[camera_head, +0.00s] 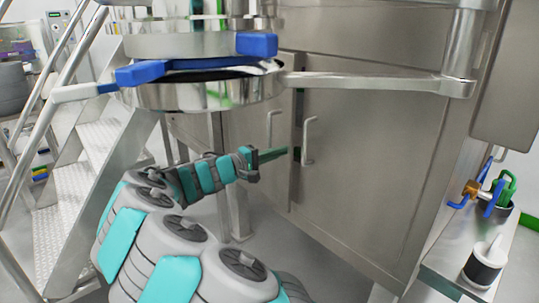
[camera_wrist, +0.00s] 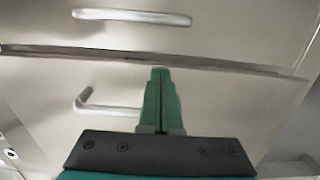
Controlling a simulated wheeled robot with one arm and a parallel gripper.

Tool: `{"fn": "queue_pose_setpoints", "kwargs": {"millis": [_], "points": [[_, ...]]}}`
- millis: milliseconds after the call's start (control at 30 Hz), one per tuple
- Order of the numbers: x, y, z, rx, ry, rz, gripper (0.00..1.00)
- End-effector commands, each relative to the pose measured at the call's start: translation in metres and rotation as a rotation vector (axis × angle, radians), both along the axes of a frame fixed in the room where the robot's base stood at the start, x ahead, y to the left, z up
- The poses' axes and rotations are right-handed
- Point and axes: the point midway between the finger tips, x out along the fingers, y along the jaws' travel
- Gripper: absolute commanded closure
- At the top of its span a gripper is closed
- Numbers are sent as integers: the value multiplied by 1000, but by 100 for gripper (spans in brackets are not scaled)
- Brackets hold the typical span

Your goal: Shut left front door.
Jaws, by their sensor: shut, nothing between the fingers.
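A steel cabinet has two front doors side by side, each with a bar handle. The left front door (camera_head: 255,112) carries the left handle (camera_head: 272,128). The right door (camera_head: 375,165) carries the right handle (camera_head: 308,141). A dark upright gap shows between the doors, so they do not look flush; how far the left one stands open is hard to tell. My gripper (camera_head: 285,151) is shut and empty, its green fingertips in front of the left door near its gap-side edge, below the left handle. The wrist view shows the fingertips (camera_wrist: 160,71) close to the seam; contact is unclear.
A round steel vessel flange (camera_head: 205,95) with blue clamps (camera_head: 257,44) hangs above my arm. A steel arm (camera_head: 365,82) crosses in front of the cabinet top. Stairs with rails (camera_head: 90,150) stand left. A small shelf (camera_head: 465,250) with tools and a jar is at right.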

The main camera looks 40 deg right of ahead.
Motion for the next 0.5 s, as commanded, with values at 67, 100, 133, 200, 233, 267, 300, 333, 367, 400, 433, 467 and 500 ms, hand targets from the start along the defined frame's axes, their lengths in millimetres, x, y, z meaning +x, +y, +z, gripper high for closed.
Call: {"fn": "queue_pose_setpoints", "kwargs": {"millis": [67, 100, 133, 200, 233, 267, 300, 333, 367, 400, 433, 467, 500], "points": [[0, -2, 0, 0, 0, 0, 100], [0, -2, 0, 0, 0, 0, 100], [0, -2, 0, 0, 0, 0, 100], [0, -2, 0, 0, 0, 0, 100], [0, -2, 0, 0, 0, 0, 100], [0, -2, 0, 0, 0, 0, 100], [0, -2, 0, 0, 0, 0, 100], [0, -2, 0, 0, 1, 0, 100], [0, -2, 0, 0, 1, 0, 100], [0, -3, 0, 0, 0, 1, 100], [-1, -5, -1, -1, 0, 3, 100], [-1, -6, -1, -1, -1, 7, 100], [-2, -10, -1, -3, -2, 13, 100]]}}
